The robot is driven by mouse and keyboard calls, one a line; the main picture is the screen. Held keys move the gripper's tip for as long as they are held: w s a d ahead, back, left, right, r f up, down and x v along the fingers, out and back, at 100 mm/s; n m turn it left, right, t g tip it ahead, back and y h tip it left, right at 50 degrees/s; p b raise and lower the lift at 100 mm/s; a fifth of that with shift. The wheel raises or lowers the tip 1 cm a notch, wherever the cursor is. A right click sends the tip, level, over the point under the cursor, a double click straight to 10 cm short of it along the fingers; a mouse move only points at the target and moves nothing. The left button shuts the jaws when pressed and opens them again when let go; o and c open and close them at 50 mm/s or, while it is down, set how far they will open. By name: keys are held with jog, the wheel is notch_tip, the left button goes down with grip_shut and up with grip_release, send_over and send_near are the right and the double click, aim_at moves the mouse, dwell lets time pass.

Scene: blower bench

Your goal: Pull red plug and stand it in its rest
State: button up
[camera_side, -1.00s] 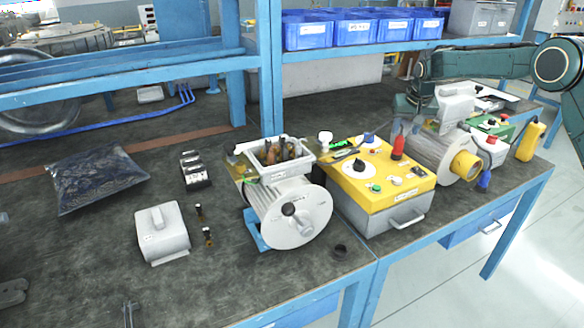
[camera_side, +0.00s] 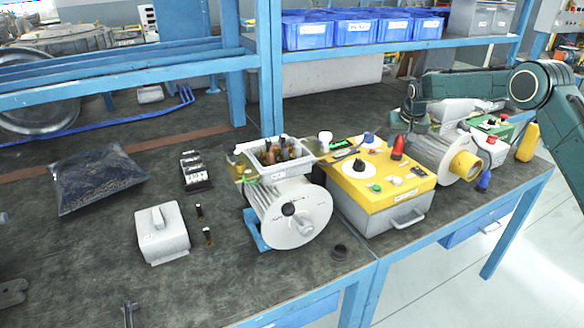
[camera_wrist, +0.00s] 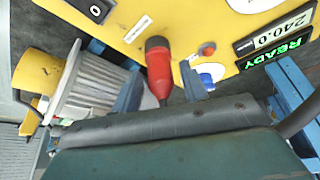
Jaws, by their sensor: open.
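The red plug (camera_side: 398,147) stands upright at the right end of the yellow box's top (camera_side: 392,188). In the wrist view the red plug (camera_wrist: 158,68), with its dark tip, lies between the two fingers of my gripper (camera_wrist: 160,76). The fingers are apart, with gaps on both sides of the plug. In the side view my gripper (camera_side: 407,117) is just above and behind the plug, its fingers hard to make out. I cannot tell which thing is the plug's rest; a small black ring (camera_side: 339,250) lies on the bench in front of the box.
A grey motor with an open terminal box (camera_side: 288,210) stands left of the yellow box. A second motor with a yellow end (camera_side: 464,165) is close on the right. A green READY display (camera_wrist: 275,47) and blue knob (camera_wrist: 210,72) sit near the plug.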

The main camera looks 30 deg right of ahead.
grip_shut()
jog(key=shift+r, duration=0.85)
dwell(0.9)
jog(key=shift+r, duration=1.55)
